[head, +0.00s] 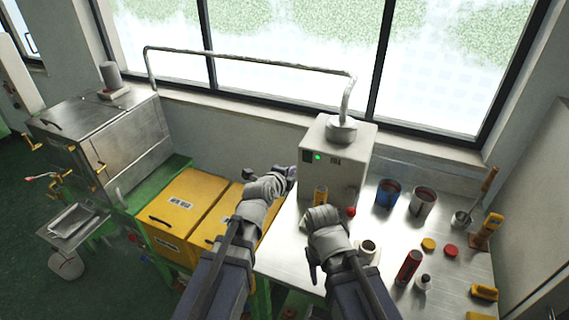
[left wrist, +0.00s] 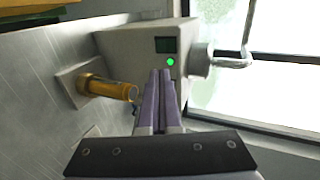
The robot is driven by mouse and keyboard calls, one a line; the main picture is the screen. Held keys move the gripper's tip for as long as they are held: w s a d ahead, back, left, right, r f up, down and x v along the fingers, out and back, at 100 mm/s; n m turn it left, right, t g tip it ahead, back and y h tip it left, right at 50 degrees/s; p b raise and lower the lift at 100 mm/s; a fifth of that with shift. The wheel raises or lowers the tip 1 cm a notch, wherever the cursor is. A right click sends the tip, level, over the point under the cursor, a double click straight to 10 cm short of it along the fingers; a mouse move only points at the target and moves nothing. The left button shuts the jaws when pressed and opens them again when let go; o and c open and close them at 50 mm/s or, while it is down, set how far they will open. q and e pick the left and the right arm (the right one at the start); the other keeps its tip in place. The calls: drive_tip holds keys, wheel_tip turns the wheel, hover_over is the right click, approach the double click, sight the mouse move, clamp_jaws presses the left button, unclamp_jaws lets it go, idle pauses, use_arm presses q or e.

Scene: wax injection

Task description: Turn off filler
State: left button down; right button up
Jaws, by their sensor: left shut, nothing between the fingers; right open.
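The filler (head: 345,150) is a pale grey box on the metal table, with a dark display and a lit green light (head: 318,157) on its front. In the left wrist view the green light (left wrist: 170,62) glows just below the dark display (left wrist: 166,45). My left gripper (head: 291,172) is in front of the filler's face. In the left wrist view its fingers (left wrist: 161,72) are shut, empty, with tips close to the green light; contact cannot be told. My right gripper (head: 306,222) is open, lower, over the table's left part; its fingers are hard to make out.
A pipe (head: 250,61) runs from the filler's top to the left. Yellow boxes (head: 185,203) are left.

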sight(306, 161)
use_arm(q)
drive_tip(key=shift+a, duration=0.1)
idle(0.3)
drive_tip(key=b+x, duration=0.5)
drive_tip(key=x, duration=0.9)
drive_tip(key=shift+b, duration=0.35)
drive_tip(key=shift+w+f+b, duration=0.2)
drive_tip(key=shift+f+b, duration=0.1)
drive_tip(key=shift+s+r, duration=0.1)
